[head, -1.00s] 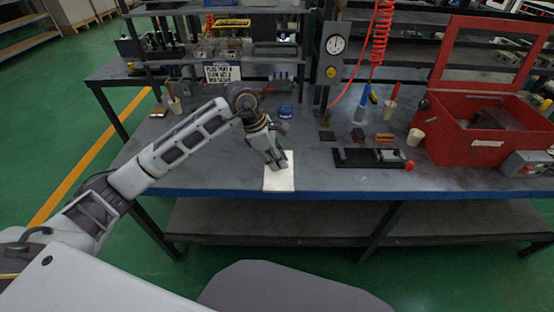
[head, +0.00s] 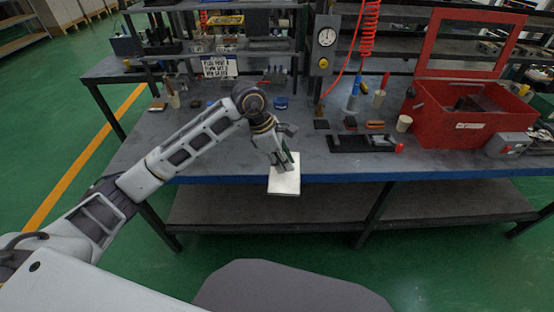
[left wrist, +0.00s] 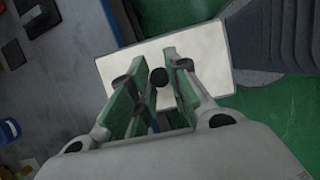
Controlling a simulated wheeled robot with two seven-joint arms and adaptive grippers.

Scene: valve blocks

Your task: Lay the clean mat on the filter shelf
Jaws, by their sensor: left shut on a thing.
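The clean mat is a white rectangular sheet (head: 284,182) at the table's front edge in the head view. My left gripper (head: 284,164) is shut on the mat, which reaches out past the blue edge toward me. In the left wrist view the mat (left wrist: 208,62) lies across the fingertips of the left gripper (left wrist: 157,75), with green floor beyond it. My right gripper is not in view. I cannot tell which of the shelves in view is the filter shelf.
The grey workbench (head: 240,165) has a blue front edge and a lower shelf (head: 300,206). A red box with an open lid (head: 455,133) stands at the right. A black fixture (head: 350,143) lies near the front. A gauge panel (head: 325,45) stands behind. The table's left front is clear.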

